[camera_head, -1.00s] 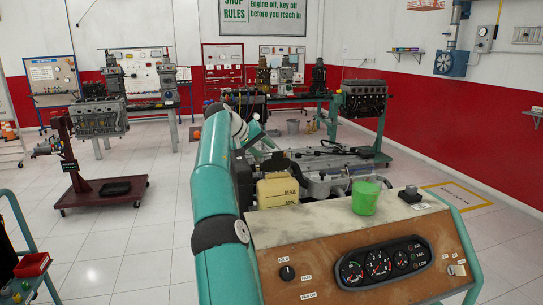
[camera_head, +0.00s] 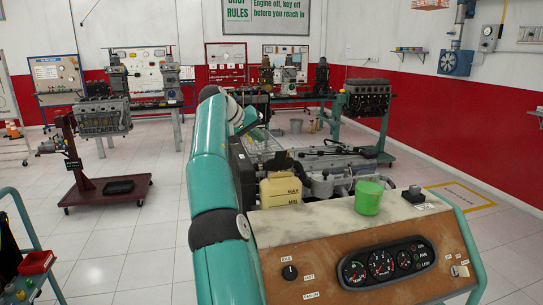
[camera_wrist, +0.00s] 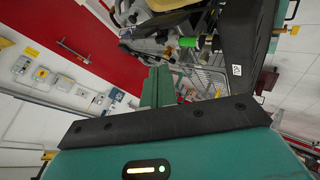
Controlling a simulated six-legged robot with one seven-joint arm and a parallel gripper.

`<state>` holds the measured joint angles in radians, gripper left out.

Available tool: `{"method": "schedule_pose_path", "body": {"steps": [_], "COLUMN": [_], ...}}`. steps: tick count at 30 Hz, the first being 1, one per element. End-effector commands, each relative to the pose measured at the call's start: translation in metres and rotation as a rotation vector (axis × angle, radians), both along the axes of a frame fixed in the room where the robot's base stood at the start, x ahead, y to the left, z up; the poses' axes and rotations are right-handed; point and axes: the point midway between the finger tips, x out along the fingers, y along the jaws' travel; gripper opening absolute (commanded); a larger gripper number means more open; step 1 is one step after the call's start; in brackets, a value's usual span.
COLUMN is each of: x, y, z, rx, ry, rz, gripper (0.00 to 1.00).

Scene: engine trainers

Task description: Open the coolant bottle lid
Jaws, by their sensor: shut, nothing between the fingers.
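The coolant bottle (camera_head: 281,191) is a pale yellow tank with MAX and MIN marks, standing upright behind the console panel. A dark shape (camera_head: 281,162) at its top looks like the lid; I cannot tell whether it is open or shut. A pale yellow edge that may be the bottle (camera_wrist: 172,5) shows at the top of the wrist view. My gripper (camera_wrist: 158,85) has its green fingers together and holds nothing; they are apart from that edge. In the head view my arm rises left of the bottle, and the fingers are not clear there.
A green cup (camera_head: 368,197) and a small black switch box (camera_head: 412,194) stand on the console top (camera_head: 325,214), right of the bottle. The grey engine (camera_head: 335,180) lies behind them. A red engine stand (camera_head: 105,190) is at the left. Open tiled floor lies between.

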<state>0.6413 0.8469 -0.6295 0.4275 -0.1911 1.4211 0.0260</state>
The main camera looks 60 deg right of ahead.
Motion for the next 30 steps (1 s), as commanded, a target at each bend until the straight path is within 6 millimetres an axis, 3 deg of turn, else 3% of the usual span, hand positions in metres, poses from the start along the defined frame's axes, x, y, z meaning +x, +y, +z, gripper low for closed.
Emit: {"method": "schedule_pose_path", "body": {"steps": [3,7,17,30], "x": [-0.013,-0.017,-0.006,-0.017], "y": [-0.011,-0.013,0.023,0.034], "z": [0.0,-0.009,-0.049,-0.101], "rx": [-0.013,-0.027,-0.055,-0.135], "ry": [-0.141,-0.305,-0.736,-1.406], "rz": [-0.003,0.007,0.04,0.006], "gripper": [0.0,0.0,0.0,0.0]}}
